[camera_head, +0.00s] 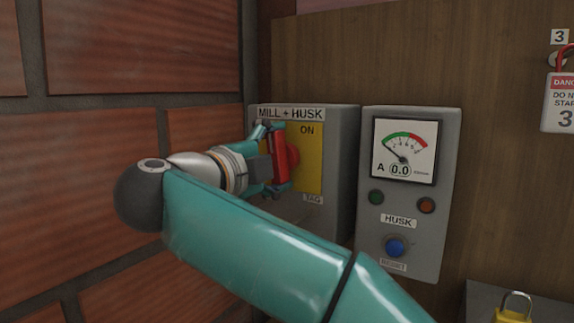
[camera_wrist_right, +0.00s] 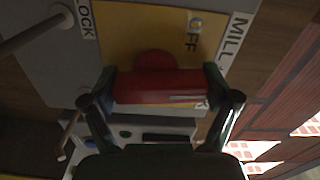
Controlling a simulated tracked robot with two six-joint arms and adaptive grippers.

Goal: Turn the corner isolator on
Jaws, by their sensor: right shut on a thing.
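The corner isolator (camera_head: 345,150) is a grey box labelled MILL + HUSK, with a yellow plate (camera_head: 311,165), on the wooden panel beside the brick wall. Its red handle (camera_head: 290,158) stands upright in the head view, with ON readable at the plate's top. My right gripper (camera_head: 280,160) reaches it from the left and is shut on the handle. In the right wrist view the red handle (camera_wrist_right: 160,87) lies between the two fingers, and OFF is readable on the plate. The arm hides the box's lower left part. My left gripper is not in view.
A grey HUSK panel (camera_head: 430,200) with a meter reading 0.0, two lamps and a blue button (camera_head: 395,247) stands right of the isolator. A yellow padlock (camera_head: 514,308) is at lower right. A danger tag (camera_head: 560,103) hangs at far right. The brick wall (camera_head: 80,130) is close on the left.

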